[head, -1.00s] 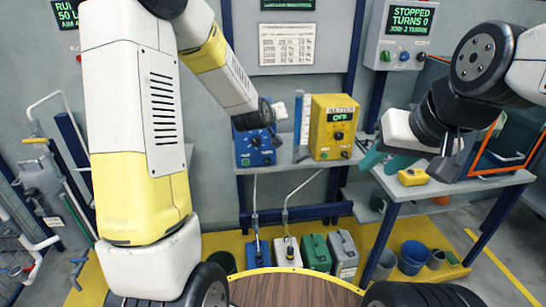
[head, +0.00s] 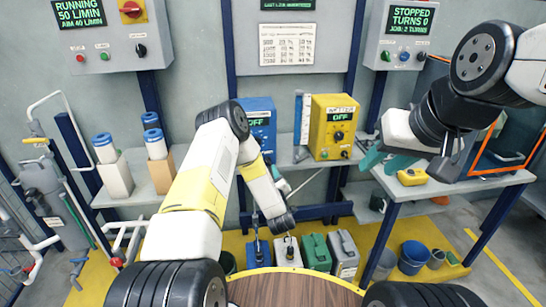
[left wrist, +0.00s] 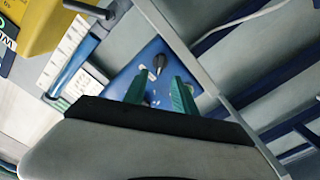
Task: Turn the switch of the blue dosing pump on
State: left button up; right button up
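The blue dosing pump (head: 260,110) stands on the back shelf in the head view, its display reading OFF. My left arm covers its lower front. The left wrist view shows its blue face (left wrist: 140,75) with a black switch knob (left wrist: 160,62). My left gripper (left wrist: 160,97) shows two green fingers apart, with nothing between them, pointing toward the blue face. The gap to the knob is hard to tell. In the head view the left fingers are mostly hidden by the arm. My right gripper (head: 386,162) is open and empty near the right-hand table.
A yellow unit (head: 335,115), also reading OFF, stands right of the blue pump. Canisters (head: 315,252) and buckets (head: 413,257) stand on the floor below. A yellow device (head: 412,177) lies on the right table (head: 475,186). Filter cartridges (head: 154,143) stand at left.

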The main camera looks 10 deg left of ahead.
aim_at(267, 162)
pick_arm(q)
jog(key=x, duration=0.6)
jog(key=shift+w+a, duration=0.1)
jog(key=shift+w, duration=0.2)
grip_shut()
